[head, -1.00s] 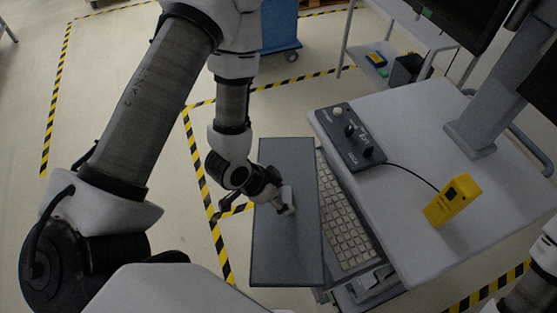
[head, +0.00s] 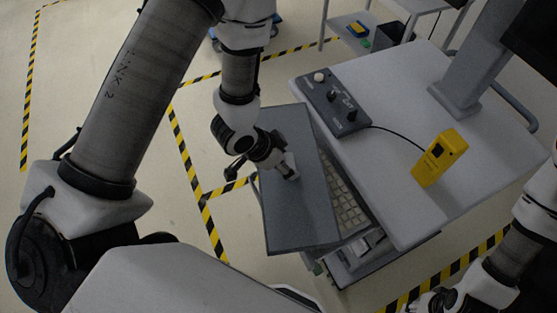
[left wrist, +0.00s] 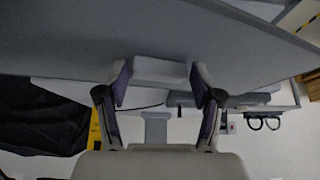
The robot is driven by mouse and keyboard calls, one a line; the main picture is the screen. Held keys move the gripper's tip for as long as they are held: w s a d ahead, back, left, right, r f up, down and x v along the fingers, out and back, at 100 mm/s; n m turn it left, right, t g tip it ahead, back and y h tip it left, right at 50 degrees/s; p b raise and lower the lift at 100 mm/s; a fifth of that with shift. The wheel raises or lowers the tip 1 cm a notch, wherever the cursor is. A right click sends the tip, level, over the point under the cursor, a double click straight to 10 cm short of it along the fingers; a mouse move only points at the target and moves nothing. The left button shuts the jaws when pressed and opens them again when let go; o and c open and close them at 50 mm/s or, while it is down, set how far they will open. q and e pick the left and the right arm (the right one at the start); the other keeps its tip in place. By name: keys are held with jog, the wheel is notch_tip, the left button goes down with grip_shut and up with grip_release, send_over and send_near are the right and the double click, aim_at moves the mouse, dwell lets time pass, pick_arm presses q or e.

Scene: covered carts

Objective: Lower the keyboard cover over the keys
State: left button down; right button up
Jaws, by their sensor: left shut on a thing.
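The keyboard cover (head: 303,220) is a flat grey-blue panel at the left side of the cart in the head view. It stands raised and tilted, and hides the left part of the keyboard (head: 349,213), whose pale keys show as a strip along its right edge. My left gripper (head: 288,172) is at the cover's small light grey handle. In the left wrist view, the fingers (left wrist: 159,88) sit on both sides of the handle (left wrist: 160,70), with the panel above. My right gripper (head: 435,303) is at the bottom edge, partly cut off; its finger state is unclear.
The cart top (head: 415,170) carries a dark control box (head: 336,103) with knobs, a yellow handheld device (head: 439,158) on a cable and a monitor stand (head: 458,85). A shelf cart (head: 365,28) stands behind. Striped tape marks the floor at left.

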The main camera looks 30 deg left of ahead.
aim_at(304, 159)
pick_arm(q)
jog(key=shift+w+d+f, duration=0.15)
jog(key=shift+w+d, duration=0.4)
jog(key=shift+w, duration=0.3)
jog(key=shift+w+d+f+p, duration=0.35)
jog(key=shift+w+d, duration=0.25)
jog(key=shift+w, duration=0.15)
jog(key=shift+w+d+f+p, duration=0.2)
jog(key=shift+w+d+p, duration=0.1)
jog(key=shift+w+d, duration=0.4)
jog(key=shift+a+f+b, duration=0.15)
jog(key=shift+f+b, duration=0.55)
jog(key=shift+b, duration=0.05)
jog(key=shift+f+b, duration=2.6)
jog(key=shift+f, duration=0.2)
jog(key=shift+w+r+p, duration=0.1)
jog(key=shift+r+p, duration=0.15)
jog(key=shift+p, duration=0.1)
jog(key=shift+w+d+p, duration=0.85)
jog(key=shift+w+d, duration=0.2)
jog(key=shift+w, duration=0.15)
jog(key=shift+w+f, duration=0.1)
jog(key=shift+f, duration=0.25)
jog(key=shift+f+b, duration=0.7)
